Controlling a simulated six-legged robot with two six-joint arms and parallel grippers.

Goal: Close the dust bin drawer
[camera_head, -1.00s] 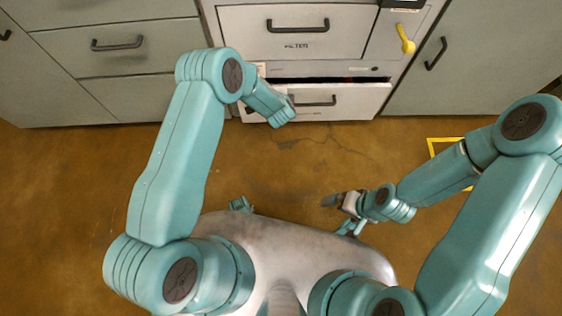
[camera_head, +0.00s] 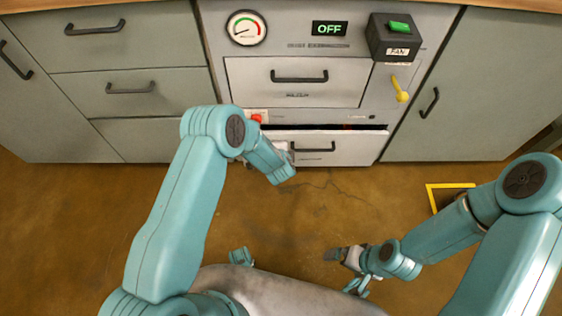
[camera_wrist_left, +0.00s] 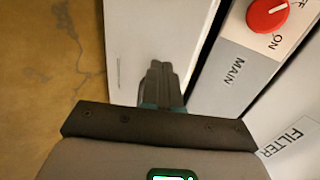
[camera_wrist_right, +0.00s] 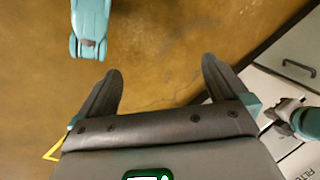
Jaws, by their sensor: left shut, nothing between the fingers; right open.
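The dust bin drawer (camera_head: 345,149) is the low white drawer in the middle of the cabinet front, with a dark handle. It stands slightly out, with a dark gap along its top edge. My left gripper (camera_wrist_left: 158,66) is shut and empty. In the left wrist view its fingers lie over the drawer's white face (camera_wrist_left: 145,28), beside the MAIN panel; I cannot tell whether they touch. In the head view my left wrist partly hides the drawer's left end. My right gripper (camera_head: 332,253) is open and empty above the floor; its spread fingers show in the right wrist view (camera_wrist_right: 162,68).
Above the drawer are the filter drawer (camera_head: 290,82), a round gauge (camera_head: 246,28), an OFF display (camera_head: 329,28) and a fan switch box (camera_head: 393,38). A yellow lever (camera_head: 400,90) sticks out at right. Grey cabinets flank the unit.

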